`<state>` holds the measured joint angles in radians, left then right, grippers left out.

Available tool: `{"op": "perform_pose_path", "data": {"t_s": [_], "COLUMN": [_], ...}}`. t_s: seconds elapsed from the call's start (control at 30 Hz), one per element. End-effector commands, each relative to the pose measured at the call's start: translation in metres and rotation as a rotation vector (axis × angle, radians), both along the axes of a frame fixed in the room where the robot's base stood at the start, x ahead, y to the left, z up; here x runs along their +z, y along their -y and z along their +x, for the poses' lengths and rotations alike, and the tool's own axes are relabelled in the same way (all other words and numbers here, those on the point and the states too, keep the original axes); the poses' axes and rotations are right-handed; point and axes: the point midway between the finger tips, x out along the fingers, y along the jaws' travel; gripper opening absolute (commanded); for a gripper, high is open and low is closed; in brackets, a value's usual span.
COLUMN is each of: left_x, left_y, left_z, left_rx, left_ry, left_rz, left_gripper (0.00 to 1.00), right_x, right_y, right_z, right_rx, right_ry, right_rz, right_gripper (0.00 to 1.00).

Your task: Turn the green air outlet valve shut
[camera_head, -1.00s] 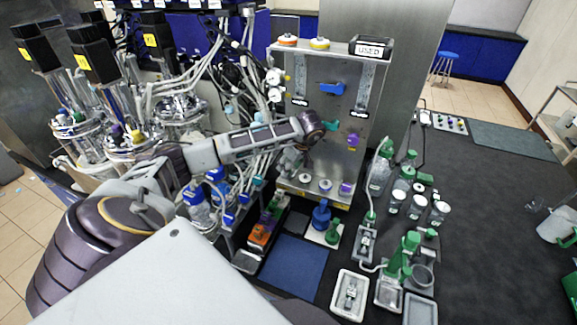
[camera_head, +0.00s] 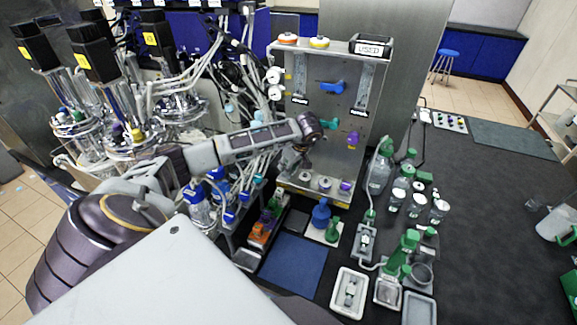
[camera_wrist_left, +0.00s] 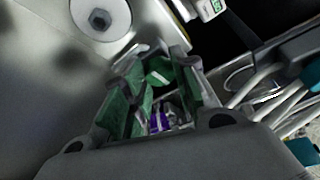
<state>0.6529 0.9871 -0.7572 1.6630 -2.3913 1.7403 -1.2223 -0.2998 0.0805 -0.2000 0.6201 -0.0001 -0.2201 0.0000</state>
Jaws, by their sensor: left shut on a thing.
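My left gripper (camera_head: 290,160) is at the lower left part of the grey upright panel (camera_head: 325,155), below my bent wrist. In the left wrist view, its two fingers (camera_wrist_left: 157,90) are closed in on a small green part, the green valve (camera_wrist_left: 158,70), which shows between the fingertips close to the panel face. My gripper and wrist hide this valve in the head view. Its turn angle is hard to read. My right gripper is not in view.
The panel also bears a blue handle (camera_head: 332,87), a teal handle (camera_head: 328,123) and a purple handle (camera_head: 353,139). Knobs line its lower edge. Cables and tubes (camera_head: 245,150) crowd the left side. Bottles with green caps (camera_head: 382,165) stand to the right.

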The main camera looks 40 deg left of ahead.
Motion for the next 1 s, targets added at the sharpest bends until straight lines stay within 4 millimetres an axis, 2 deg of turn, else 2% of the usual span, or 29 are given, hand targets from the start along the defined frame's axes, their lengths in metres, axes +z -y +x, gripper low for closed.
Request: {"op": "perform_pose_path", "data": {"t_s": [0.47,1.0], "left_x": [-0.001,-0.002], "left_y": [-0.001,-0.003], "left_z": [-0.001,-0.004], "left_rx": [-0.119,-0.522], "left_ry": [0.004,0.004], "left_rz": [0.002,0.003], "left_gripper": [0.04,0.04], "right_x": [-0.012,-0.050], "right_y": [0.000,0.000], "right_z": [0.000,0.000], "right_rx": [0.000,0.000], "right_ry": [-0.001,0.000], "right_rz": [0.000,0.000], "right_gripper": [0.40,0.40]}}
